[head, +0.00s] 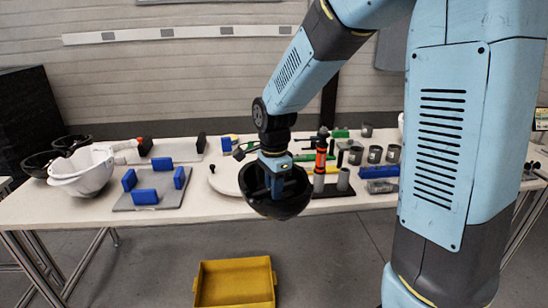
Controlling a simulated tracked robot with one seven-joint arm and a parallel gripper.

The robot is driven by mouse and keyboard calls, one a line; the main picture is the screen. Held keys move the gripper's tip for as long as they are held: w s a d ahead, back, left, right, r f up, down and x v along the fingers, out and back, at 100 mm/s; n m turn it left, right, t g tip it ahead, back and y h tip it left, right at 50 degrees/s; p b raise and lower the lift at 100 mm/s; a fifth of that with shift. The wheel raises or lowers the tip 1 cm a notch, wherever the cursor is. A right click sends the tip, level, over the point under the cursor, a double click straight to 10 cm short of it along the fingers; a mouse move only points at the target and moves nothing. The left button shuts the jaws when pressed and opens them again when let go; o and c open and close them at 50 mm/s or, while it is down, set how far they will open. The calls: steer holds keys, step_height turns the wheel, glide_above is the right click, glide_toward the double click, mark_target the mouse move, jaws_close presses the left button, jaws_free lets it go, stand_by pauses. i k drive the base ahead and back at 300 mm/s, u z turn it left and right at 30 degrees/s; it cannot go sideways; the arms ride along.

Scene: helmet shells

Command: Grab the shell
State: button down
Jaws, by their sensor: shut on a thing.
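A black helmet shell (275,205) hangs in my gripper (277,188) near the front edge of the white table, its bowl side facing up. My gripper points down into the shell and is shut on it; the fingertips are partly hidden inside the bowl. The shell covers part of a white round plate behind it. Other shells lie at the table's left end: a white one (82,182) in front, with black ones (42,163) beside and behind it.
A grey board with blue blocks (145,196) lies left of centre on the table (215,208). Grey cups (375,154), an upright orange-black tool (321,152) and a blue part (377,172) stand to the right. A yellow bin (235,264) sits on the floor in front.

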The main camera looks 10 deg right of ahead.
mark_target(83, 175)
steer(key=i, duration=1.35)
steer(key=z, duration=0.1)
